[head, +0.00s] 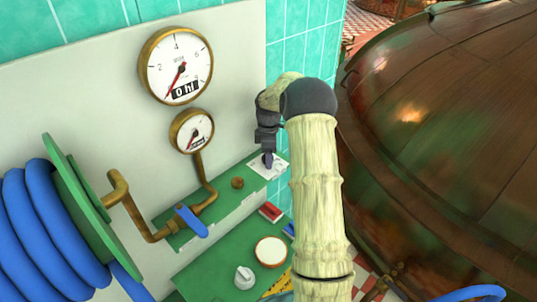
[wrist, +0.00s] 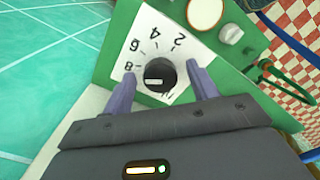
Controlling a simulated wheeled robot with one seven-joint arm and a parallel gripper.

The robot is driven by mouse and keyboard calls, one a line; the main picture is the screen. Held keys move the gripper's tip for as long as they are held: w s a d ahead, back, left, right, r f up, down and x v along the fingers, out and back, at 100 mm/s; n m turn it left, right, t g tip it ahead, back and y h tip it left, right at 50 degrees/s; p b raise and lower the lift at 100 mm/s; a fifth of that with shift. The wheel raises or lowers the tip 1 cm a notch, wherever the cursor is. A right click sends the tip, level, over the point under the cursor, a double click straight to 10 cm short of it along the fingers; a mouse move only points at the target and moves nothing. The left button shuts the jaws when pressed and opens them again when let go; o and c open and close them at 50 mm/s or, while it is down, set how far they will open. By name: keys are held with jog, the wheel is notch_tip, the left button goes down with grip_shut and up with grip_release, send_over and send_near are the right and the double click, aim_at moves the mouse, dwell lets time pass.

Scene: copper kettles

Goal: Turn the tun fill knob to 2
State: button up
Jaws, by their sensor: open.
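In the wrist view a round black knob (wrist: 158,70) sits on a white dial plate (wrist: 165,48) with the numbers 2, 4, 6 and 8. A pale bar on the knob lies on its lower left part, below the 8; its exact setting is unclear. My gripper (wrist: 160,76) is open, one finger on each side of the knob, and I cannot tell whether they touch it. In the head view my gripper (head: 268,157) is over the dial plate (head: 276,168), and the knob is mostly hidden. No name label is readable.
Two brass-rimmed gauges (head: 176,66) (head: 191,131) are on the pale wall panel. A blue-handled valve (head: 191,221) and a blue hose reel (head: 50,225) stand left. A green panel carries a grey knob (head: 244,277) and a round white disc (head: 270,252). A large copper kettle (head: 450,130) fills the right.

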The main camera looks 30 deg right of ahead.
jog(key=c, duration=1)
jog(key=shift+r+m, duration=0.1)
jog(key=shift+m, duration=0.3)
jog(key=m+p, duration=0.1)
jog(key=m, duration=0.3)
jog(key=m+p, duration=0.1)
jog(key=m, duration=0.4)
jog(key=shift+a+m, duration=0.1)
jog(key=shift+m, duration=0.3)
jog(key=m+p, duration=0.1)
jog(key=m, duration=0.6)
jog(key=shift+a, duration=0.1)
jog(key=m+p, duration=0.1)
jog(key=m, duration=0.5)
jog(key=shift+a, duration=0.1)
jog(key=shift+m, duration=0.3)
